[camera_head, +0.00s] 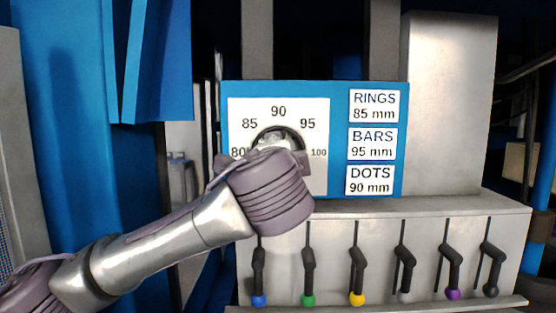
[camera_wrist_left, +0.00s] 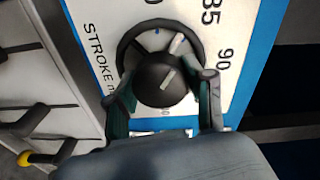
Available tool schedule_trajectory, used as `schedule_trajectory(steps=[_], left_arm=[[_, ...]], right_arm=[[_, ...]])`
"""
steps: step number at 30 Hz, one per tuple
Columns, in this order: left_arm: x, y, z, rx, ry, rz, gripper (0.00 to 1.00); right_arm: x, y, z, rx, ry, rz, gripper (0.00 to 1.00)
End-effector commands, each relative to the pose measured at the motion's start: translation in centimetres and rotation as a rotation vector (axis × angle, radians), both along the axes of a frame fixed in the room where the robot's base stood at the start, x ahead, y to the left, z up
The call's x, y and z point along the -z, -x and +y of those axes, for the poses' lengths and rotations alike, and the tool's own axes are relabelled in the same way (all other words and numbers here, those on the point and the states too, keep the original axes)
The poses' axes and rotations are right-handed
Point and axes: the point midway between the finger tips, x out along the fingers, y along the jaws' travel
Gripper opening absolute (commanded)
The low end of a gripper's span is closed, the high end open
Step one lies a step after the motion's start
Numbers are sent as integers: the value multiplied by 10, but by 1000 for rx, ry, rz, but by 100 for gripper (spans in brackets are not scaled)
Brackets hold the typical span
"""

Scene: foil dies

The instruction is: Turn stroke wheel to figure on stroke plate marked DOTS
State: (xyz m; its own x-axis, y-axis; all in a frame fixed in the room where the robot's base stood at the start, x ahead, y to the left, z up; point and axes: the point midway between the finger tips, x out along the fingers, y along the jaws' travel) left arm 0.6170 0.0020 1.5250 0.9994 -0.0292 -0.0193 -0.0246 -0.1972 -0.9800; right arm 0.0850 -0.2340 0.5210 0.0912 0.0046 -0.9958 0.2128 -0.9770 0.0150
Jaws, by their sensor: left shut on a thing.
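The stroke wheel (camera_wrist_left: 150,70) is a dark round knob with a pale line on its face, inside a dark ring on a white scale plate (camera_head: 240,112). In the left wrist view, the pale line and a white mark above it point toward the 85 side; the exact reading is unclear. My left gripper (camera_wrist_left: 165,88) is shut on the wheel, one finger on each side. In the head view my wrist hides most of the wheel and the lower scale. The stroke plate card DOTS (camera_head: 370,181) reads 90 mm. My right gripper is not in view.
Cards for RINGS (camera_head: 374,106), 85 mm, and BARS (camera_head: 372,144), 95 mm, sit above DOTS on the blue panel (camera_head: 403,140). Below stands a grey housing (camera_head: 430,211) with several black levers, some colour-tipped. A blue column (camera_head: 75,120) stands at left.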

Motion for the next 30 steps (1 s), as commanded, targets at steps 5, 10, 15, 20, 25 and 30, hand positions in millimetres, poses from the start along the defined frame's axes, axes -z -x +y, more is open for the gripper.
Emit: schedule_trajectory(steps=[5,10,15,20,25,30], left_arm=[[1,0,-1,1,-168,3,18],[1,0,-1,0,-330,3,18],[0,0,-1,1,-492,3,18],[0,0,-1,1,-637,3,18],[1,0,-1,2,-773,4,18],[1,0,-1,3,-876,4,18]], right_arm=[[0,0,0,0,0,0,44],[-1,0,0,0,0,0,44],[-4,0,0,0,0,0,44],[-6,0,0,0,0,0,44],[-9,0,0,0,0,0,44],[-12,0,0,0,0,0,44]])
